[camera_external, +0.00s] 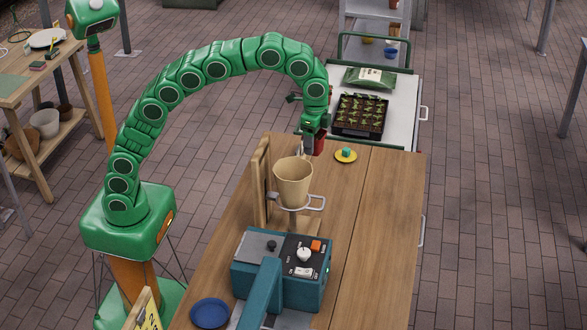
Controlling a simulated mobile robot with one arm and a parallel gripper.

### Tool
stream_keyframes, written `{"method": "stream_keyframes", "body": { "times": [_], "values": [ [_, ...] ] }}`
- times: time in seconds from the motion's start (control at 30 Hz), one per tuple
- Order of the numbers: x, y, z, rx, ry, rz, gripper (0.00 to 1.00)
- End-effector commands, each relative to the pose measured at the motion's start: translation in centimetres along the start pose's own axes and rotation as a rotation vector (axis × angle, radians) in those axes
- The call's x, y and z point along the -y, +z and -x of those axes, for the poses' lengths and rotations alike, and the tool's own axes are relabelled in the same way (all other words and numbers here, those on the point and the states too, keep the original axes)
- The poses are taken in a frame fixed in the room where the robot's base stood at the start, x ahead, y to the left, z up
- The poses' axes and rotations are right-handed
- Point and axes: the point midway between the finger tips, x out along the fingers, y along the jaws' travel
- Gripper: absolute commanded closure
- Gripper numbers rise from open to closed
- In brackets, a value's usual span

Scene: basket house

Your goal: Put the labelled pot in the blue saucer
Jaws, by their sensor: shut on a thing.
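A beige pot (293,183) is upright at the metal ring holder (317,203) on the wooden table. No label shows on its visible side. I cannot tell whether it rests in the ring or hangs just above it. My gripper (303,152) comes down from behind and appears shut on the pot's far rim; the contact is partly hidden. The blue saucer (210,313) lies at the near left of the table and looks empty.
A teal machine (281,270) with controls stands between the pot and the saucer. A wooden upright (261,184) is left of the pot. The table's right side (385,220) is clear.

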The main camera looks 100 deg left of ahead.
Motion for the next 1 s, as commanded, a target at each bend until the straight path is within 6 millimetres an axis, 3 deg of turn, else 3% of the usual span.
{"method": "stream_keyframes", "body": {
  "times": [0.27, 0.57, 0.77, 1.0],
  "values": [
    [-6.5, -0.3, 0.6, 0.001, 0.003, -0.084, 0.80],
    [-18.2, 0.9, 1.2, 0.008, 0.006, -0.227, 0.80],
    [-25.8, 3.2, 1.3, 0.011, 0.006, -0.318, 0.80],
    [-33.9, 7.3, 1.0, 0.017, 0.002, -0.415, 0.80]
  ]
}}
